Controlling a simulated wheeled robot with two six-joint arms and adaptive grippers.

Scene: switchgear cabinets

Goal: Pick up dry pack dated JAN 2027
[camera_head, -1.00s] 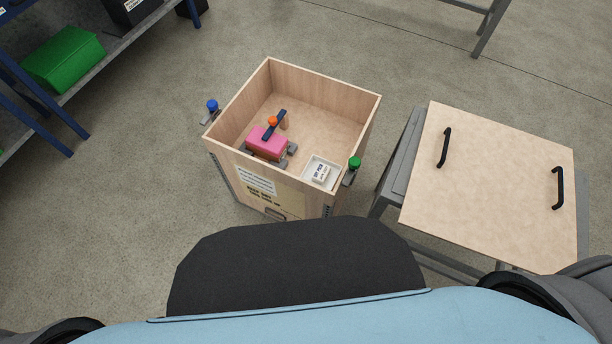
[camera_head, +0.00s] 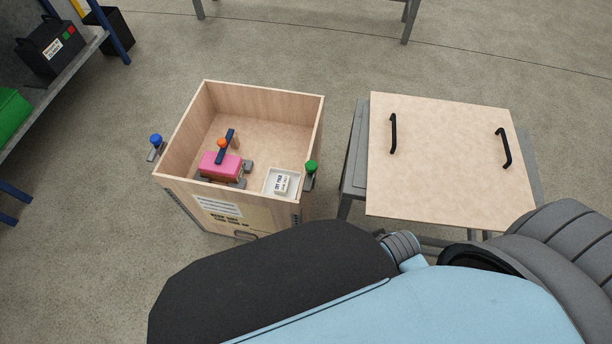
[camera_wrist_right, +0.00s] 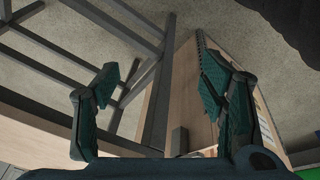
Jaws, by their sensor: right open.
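A small white dry pack (camera_head: 282,183) with dark print lies in a white tray (camera_head: 269,190) in the near right corner of the open wooden crate (camera_head: 262,88). The print is too small to read a date. My right gripper (camera_wrist_right: 160,85) is open and empty in the right wrist view. It is beside a wooden crate wall (camera_wrist_right: 186,85) and grey stand legs (camera_wrist_right: 70,60). My left gripper is not in view.
A pink block (camera_head: 221,166) with a blue bar and orange knob sits in the crate. Blue (camera_head: 155,139) and green (camera_head: 311,166) knobs are on its outer sides. A wooden lid (camera_head: 450,160) with two black handles lies on a grey stand at right. Shelving stands at left.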

